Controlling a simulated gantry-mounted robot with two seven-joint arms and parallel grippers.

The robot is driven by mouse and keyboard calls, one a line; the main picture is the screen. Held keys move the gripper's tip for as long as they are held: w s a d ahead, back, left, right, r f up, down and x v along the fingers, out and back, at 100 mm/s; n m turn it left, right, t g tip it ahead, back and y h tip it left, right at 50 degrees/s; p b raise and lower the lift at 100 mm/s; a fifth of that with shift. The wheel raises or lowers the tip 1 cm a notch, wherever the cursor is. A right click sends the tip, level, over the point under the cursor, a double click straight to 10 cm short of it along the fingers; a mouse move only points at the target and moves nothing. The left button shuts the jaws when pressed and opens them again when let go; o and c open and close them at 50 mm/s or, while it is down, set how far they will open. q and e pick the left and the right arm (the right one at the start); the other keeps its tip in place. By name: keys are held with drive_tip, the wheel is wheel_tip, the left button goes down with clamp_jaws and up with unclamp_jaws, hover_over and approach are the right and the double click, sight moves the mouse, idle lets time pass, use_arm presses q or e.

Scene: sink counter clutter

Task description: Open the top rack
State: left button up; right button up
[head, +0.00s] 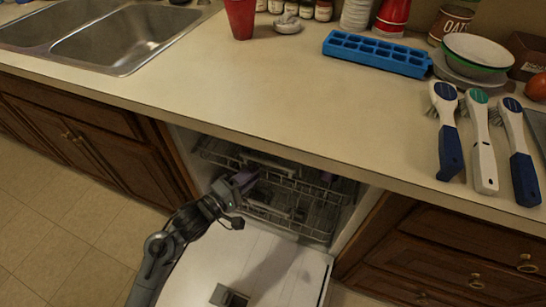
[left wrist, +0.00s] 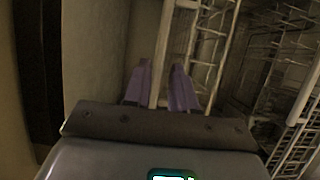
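The dishwasher's top rack (head: 300,186) is a wire rack inside the cavity under the counter, and its front edge sits near the opening. The left wrist view shows its pale wires (left wrist: 207,45) close up. My left gripper (head: 243,182) is at the rack's left front. In the left wrist view its purple fingers (left wrist: 161,88) are apart, with a pale upright bar between them. I cannot tell whether either finger touches that bar. My right gripper is not in view.
The dishwasher door (head: 255,262) is folded down below the rack. Wooden cabinets (head: 95,150) flank the opening, and the counter edge overhangs it. On the counter are a blue ice tray (head: 375,54), several brushes (head: 482,140), a red cup (head: 240,18) and a sink (head: 125,38).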

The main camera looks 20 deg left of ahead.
sight(265, 164)
use_arm(q)
drive_tip(key=b+x, duration=0.3)
drive_tip(key=x, duration=0.5)
drive_tip(key=shift+w, duration=0.1)
drive_tip(key=shift+c, duration=0.3)
clamp_jaws()
